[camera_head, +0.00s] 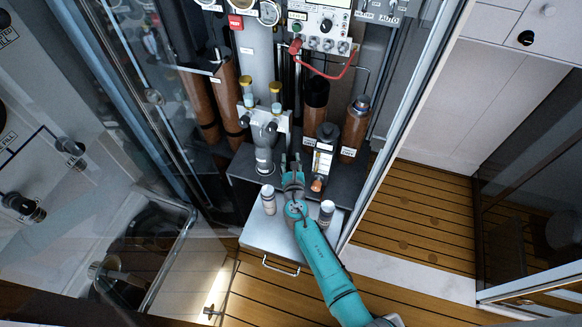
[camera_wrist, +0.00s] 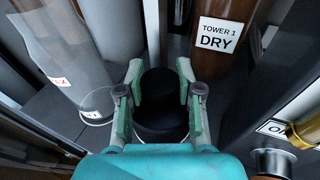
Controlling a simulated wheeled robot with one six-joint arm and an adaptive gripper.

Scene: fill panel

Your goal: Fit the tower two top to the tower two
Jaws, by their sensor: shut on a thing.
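My gripper (camera_wrist: 160,76) is shut on a dark, round, cap-like piece (camera_wrist: 160,104), which sits between its two green fingers. I take this piece to be the tower two top. In the head view my gripper (camera_head: 291,164) is above the front of the dark cabinet floor, and the held piece cannot be made out there. A brown cylinder in the wrist view (camera_wrist: 222,20) carries a label reading TOWER 1 DRY. In the head view one brown cylinder with a dark upper end (camera_head: 315,108) stands beside another with a metal fitting on top (camera_head: 355,125). I cannot read which is tower two.
A clear vessel (camera_wrist: 68,55) stands left of my gripper in the wrist view. A black block with a white label (camera_head: 323,160) stands just right of my gripper. Two small bottles (camera_head: 268,200) (camera_head: 326,213) stand on the grey tray (camera_head: 270,240). A red hose (camera_head: 335,72) hangs above.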

